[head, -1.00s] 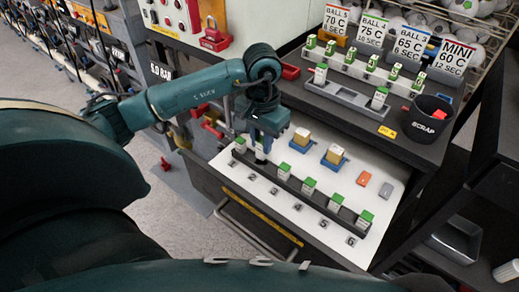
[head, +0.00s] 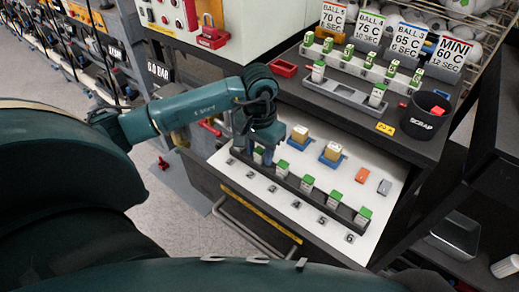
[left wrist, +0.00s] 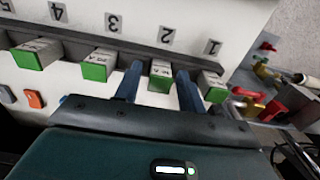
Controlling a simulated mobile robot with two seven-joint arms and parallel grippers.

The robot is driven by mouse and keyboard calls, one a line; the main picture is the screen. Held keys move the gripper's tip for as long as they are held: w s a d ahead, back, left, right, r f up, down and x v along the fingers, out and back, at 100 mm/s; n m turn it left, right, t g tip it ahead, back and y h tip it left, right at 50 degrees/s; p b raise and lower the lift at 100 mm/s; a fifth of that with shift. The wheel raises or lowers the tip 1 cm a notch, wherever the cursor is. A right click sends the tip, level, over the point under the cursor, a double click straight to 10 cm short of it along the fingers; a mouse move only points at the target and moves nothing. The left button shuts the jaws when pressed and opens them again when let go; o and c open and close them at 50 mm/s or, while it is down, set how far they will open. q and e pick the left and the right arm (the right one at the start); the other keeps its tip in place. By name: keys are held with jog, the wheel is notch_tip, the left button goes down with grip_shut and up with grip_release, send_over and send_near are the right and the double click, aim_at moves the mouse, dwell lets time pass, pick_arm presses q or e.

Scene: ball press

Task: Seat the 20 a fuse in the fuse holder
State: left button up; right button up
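Several white fuses with green ends stand in a dark numbered rack (head: 321,200) on the white drawer top. Their ratings are too small to read, so I cannot tell which is 20 A. My left gripper (head: 262,160) is low over the rack's left end. In the left wrist view its two fingers (left wrist: 158,88) are apart, one on each side of the fuse at number 2 (left wrist: 161,72), with visible gaps. A grey holder (head: 345,93) on the dark shelf above holds a fuse at each end, with a gap between them; a yellow tag (head: 385,129) is in front. My right gripper is out of view.
Two blue trays with tan blocks (head: 299,134) sit behind the rack. An orange piece (head: 362,174) and a grey piece (head: 384,187) lie to their right. A black scrap bin (head: 425,117) stands on the shelf. Fuse 1 (left wrist: 214,86) is close beside one finger.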

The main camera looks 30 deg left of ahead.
aim_at(259, 151)
pick_arm(q)
notch_tip(259, 151, up, 12)
jog(key=shift+r, duration=0.2)
dwell(0.5)
jog(key=shift+s+f, duration=0.1)
dwell(0.4)
